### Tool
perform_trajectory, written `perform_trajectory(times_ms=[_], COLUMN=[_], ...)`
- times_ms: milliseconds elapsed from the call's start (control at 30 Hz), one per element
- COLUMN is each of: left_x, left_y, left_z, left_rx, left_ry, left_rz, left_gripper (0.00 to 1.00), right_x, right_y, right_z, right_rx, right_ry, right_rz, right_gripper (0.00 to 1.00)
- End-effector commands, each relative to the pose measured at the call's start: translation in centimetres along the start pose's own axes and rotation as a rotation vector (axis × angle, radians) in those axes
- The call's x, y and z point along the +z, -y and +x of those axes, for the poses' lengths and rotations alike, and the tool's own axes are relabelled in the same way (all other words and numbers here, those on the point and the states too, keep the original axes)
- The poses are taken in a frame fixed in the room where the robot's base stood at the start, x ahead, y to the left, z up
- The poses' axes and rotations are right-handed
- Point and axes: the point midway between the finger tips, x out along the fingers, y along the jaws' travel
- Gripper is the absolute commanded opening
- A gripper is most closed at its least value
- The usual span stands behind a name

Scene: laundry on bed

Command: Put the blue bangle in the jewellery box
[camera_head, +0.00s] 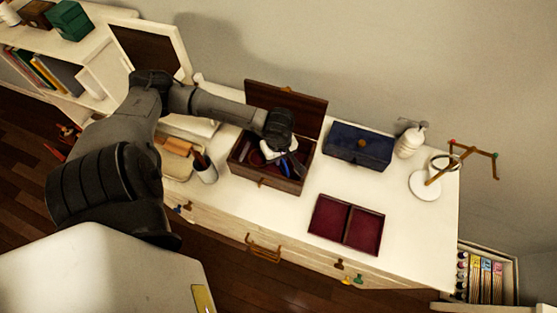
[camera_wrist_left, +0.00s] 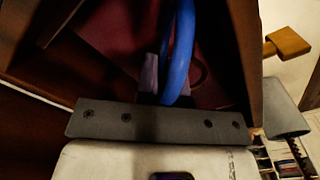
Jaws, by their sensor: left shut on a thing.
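The brown wooden jewellery box (camera_head: 262,179) stands on the white dresser with its lid (camera_head: 302,107) open at the back. My left gripper (camera_head: 286,162) reaches down over the box's open interior, towards its right part. It is shut on the blue bangle (camera_wrist_left: 180,55), which stands on edge in the left wrist view. The dark red lining (camera_wrist_left: 110,40) and wooden walls of the box show around and beyond the bangle. I cannot tell whether the bangle touches the lining. In the head view the bangle is small and partly hidden by the gripper. My right gripper is not in view.
A closed dark blue box (camera_head: 358,147) stands right of the jewellery box. A dark red two-part tray (camera_head: 345,225) lies in front. A white dispenser (camera_head: 409,142) and a jewellery stand (camera_head: 424,186) are at right. A cup (camera_head: 204,171) stands left.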

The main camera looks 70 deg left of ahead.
Motion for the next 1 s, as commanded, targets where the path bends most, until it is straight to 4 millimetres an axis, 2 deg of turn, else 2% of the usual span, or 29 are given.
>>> perform_trajectory(times_ms=[200, 633, 667, 800, 900, 1000], left_x=[0.0, 0.0, 0.0, 0.0, 0.0, 0.0], left_y=[0.0, 0.0, 0.0, 0.0, 0.0, 0.0], left_z=[2.6, 3.2, 3.1, 3.0, 3.0, 3.0], left_rx=[-0.001, 0.000, 0.000, 0.000, 0.000, 0.000], left_ry=[0.001, -0.001, -0.001, 0.000, 0.000, 0.000], left_rz=[-0.002, 0.000, -0.001, -0.001, -0.001, -0.001], left_gripper=[0.00, 0.00, 0.12, 0.25, 0.34, 0.34], right_x=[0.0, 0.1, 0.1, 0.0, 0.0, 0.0], right_y=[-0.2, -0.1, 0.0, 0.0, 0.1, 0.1], right_z=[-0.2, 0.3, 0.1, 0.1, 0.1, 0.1], right_rx=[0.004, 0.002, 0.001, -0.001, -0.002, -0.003], right_ry=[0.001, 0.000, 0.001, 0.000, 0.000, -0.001], right_rz=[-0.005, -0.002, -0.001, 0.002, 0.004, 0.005], right_gripper=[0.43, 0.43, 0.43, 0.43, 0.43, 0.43])
